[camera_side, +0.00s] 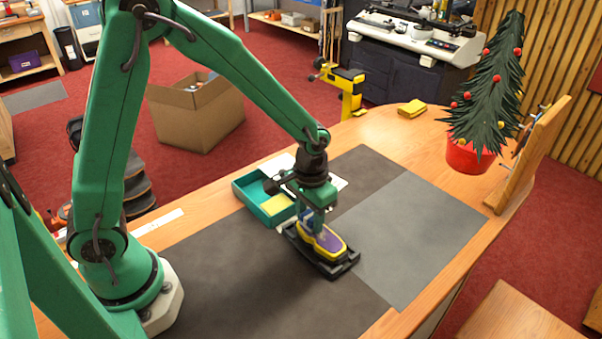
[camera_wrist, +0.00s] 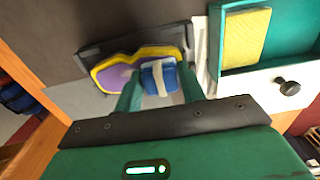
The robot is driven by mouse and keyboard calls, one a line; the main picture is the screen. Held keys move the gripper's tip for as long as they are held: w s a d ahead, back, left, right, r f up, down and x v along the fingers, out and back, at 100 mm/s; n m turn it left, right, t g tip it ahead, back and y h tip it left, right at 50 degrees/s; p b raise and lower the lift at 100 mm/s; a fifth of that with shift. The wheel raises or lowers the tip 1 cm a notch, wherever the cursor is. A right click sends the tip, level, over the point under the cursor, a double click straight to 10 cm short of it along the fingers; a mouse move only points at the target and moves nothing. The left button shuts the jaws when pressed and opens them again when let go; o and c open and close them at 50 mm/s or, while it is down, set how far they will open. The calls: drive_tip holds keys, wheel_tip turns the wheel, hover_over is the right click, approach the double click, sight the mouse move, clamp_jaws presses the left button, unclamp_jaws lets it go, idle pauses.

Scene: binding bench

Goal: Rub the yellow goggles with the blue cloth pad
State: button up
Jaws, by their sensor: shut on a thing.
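The yellow goggles (camera_side: 328,244) with purple lenses lie in a shallow black tray (camera_side: 343,268) on the dark mat. In the wrist view, the goggles (camera_wrist: 112,77) fill much of the tray (camera_wrist: 92,52). My gripper (camera_side: 307,217) points down over the goggles. The wrist view shows my gripper (camera_wrist: 158,82) shut on the blue cloth pad (camera_wrist: 150,78), which has a pale band across it. The pad covers part of one lens; whether it touches the goggles I cannot tell. In the side view the pad (camera_side: 306,215) is mostly hidden by the fingers.
A teal box (camera_side: 245,197) holding a yellow block (camera_side: 274,203) stands close by, behind my gripper. A small decorated tree (camera_side: 478,95) in a red pot and a wooden stand (camera_side: 530,150) are at the right. The grey mat (camera_side: 410,230) is clear.

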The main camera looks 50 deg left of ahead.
sight(327, 241)
drive_tip(key=shift+d, duration=2.8)
drive_tip(key=shift+a, duration=3.5)
drive_tip(key=shift+r, duration=4.1)
